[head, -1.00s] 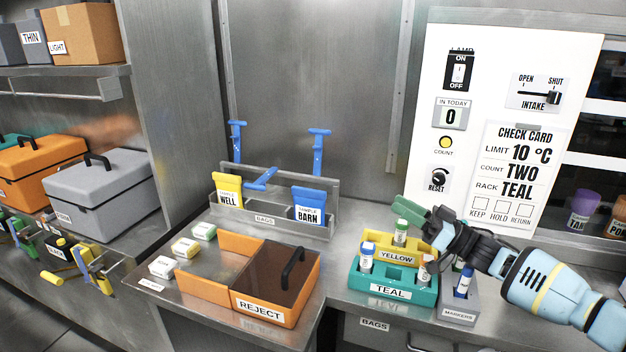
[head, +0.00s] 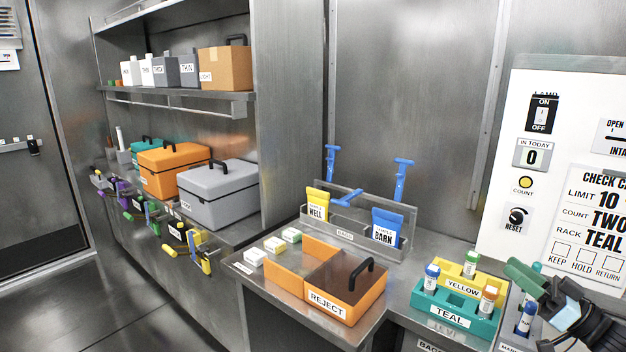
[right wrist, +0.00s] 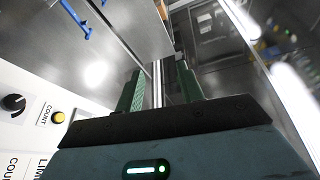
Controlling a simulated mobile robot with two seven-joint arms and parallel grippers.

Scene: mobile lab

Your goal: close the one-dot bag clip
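Three blue clips show at the bag rack (head: 412,222) in the head view. One stands upright at the left back (head: 330,163), one stands upright at the right back (head: 402,180), and one lies slanted at the front (head: 346,199). Their dots are too small to read. A yellow WELL bag (head: 317,205) and a blue BARN bag (head: 386,227) stand in the rack. My right gripper (head: 522,280) is near the markers, well right of the clips. The right wrist view shows its green fingers (right wrist: 160,90) apart, with nothing clearly held. My left gripper is out of view.
A white control panel (head: 545,160) is at the right.

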